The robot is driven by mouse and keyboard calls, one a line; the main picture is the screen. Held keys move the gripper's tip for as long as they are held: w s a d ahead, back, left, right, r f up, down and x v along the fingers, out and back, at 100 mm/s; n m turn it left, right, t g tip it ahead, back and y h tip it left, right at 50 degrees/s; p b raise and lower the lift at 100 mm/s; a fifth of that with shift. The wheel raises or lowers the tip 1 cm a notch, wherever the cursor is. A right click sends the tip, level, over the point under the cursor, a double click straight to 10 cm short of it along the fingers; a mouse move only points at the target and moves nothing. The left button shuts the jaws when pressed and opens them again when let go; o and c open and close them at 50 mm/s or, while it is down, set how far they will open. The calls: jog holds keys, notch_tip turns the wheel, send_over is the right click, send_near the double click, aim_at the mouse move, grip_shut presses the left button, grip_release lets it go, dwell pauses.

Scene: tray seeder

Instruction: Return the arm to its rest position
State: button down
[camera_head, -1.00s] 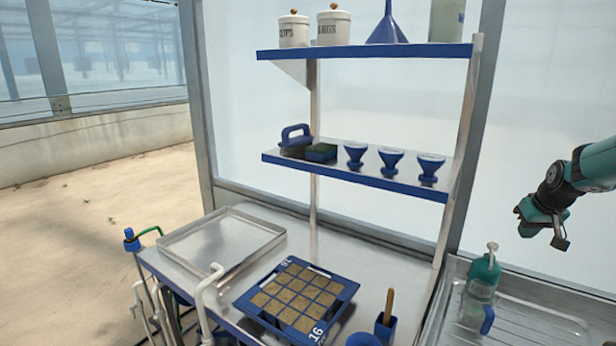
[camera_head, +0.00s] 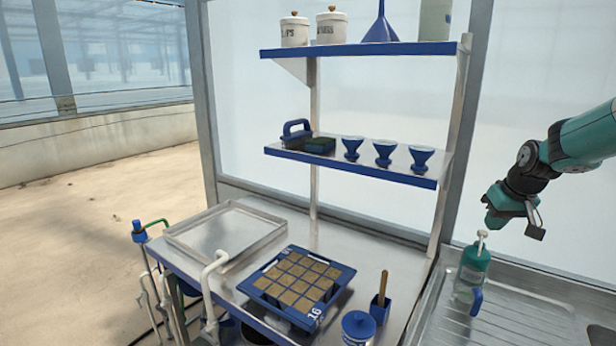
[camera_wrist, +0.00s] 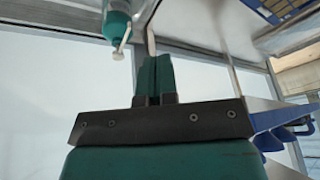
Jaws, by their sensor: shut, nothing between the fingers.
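My gripper (camera_head: 494,218) is at the right of the head view, on the teal arm that comes in from the right edge. It hangs in the air above the teal pump bottle (camera_head: 473,270) and touches nothing that I can see. In the wrist view my gripper's teal fingers (camera_wrist: 154,75) are shut together with nothing between them. The same pump bottle (camera_wrist: 117,18) shows at the top of the wrist view, upside down.
The bottle stands by a metal draining board (camera_head: 520,320). A blue seed tray (camera_head: 333,293) of brown cells, an empty metal tray (camera_head: 190,230) and a blue pot (camera_head: 358,325) are on the bench. A blue-edged shelf (camera_head: 350,167) stands behind.

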jog(key=s+a+r+n+g+y+b, duration=0.1)
jog(key=s+a+r+n, duration=0.1)
jog(key=s+a, duration=0.7)
jog(key=s+a+r+n+g+y+b, duration=0.15)
jog(key=s+a, duration=0.35)
jog(key=a, duration=0.8)
jog(key=s+a+f+n+g+b, duration=0.1)
jog(key=s+a, duration=0.3)
jog(key=s, duration=0.7)
jog(key=s+a+f+n+g+b, duration=0.1)
jog(key=s+a, duration=0.3)
jog(key=s, duration=0.7)
jog(key=shift+s+a+n+y, duration=0.2)
jog(key=shift+n+y, duration=0.25)
jog(key=shift+n, duration=0.3)
jog(key=shift+r, duration=0.1)
